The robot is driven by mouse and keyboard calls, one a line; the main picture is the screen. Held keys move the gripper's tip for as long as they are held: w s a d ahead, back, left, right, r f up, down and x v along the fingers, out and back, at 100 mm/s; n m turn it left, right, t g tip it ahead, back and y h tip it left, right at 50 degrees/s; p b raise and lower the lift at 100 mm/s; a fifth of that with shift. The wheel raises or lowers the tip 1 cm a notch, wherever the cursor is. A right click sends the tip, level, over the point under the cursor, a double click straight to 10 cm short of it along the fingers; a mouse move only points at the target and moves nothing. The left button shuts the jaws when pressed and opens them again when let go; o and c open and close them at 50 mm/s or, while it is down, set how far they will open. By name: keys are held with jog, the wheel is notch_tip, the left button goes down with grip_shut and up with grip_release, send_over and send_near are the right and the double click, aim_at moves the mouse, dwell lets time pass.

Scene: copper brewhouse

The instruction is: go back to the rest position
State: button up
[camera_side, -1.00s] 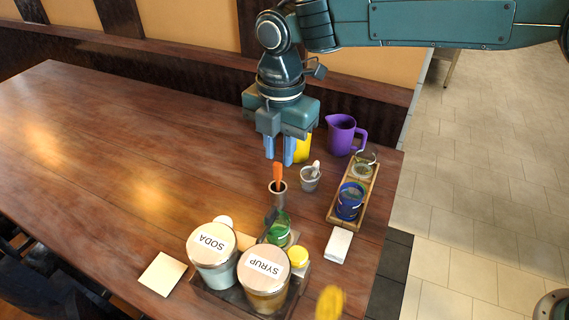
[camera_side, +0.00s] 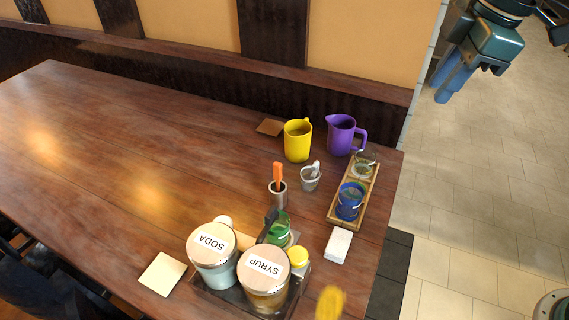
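My gripper (camera_side: 446,88) is at the upper right, off the table's right side and above the tiled floor. Its blue fingers point down and to the left. They overlap from this angle, so the gap between them cannot be judged. I see nothing held between them. The table (camera_side: 110,160) is below and to the left, well apart from the gripper.
A yellow mug (camera_side: 297,141), a purple pitcher (camera_side: 341,134) and a wooden tray (camera_side: 334,217) with glasses stand near the table's right end. Jars labelled SODA (camera_side: 212,262) and SYRUP (camera_side: 264,285) stand in front. The table's left is clear.

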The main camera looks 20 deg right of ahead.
jog(key=s+d+f+m+t, duration=0.1)
jog(key=s+d+f+m, duration=0.1)
jog(key=s+d+m, duration=0.4)
jog(key=s+d+f+m+t+h, duration=0.1)
jog(key=s+d+m, duration=0.5)
jog(key=s, duration=0.6)
jog(key=shift+s+d+f+m+t, duration=0.25)
jog(key=shift+f+m+t, duration=0.15)
jog(key=shift+m, duration=0.1)
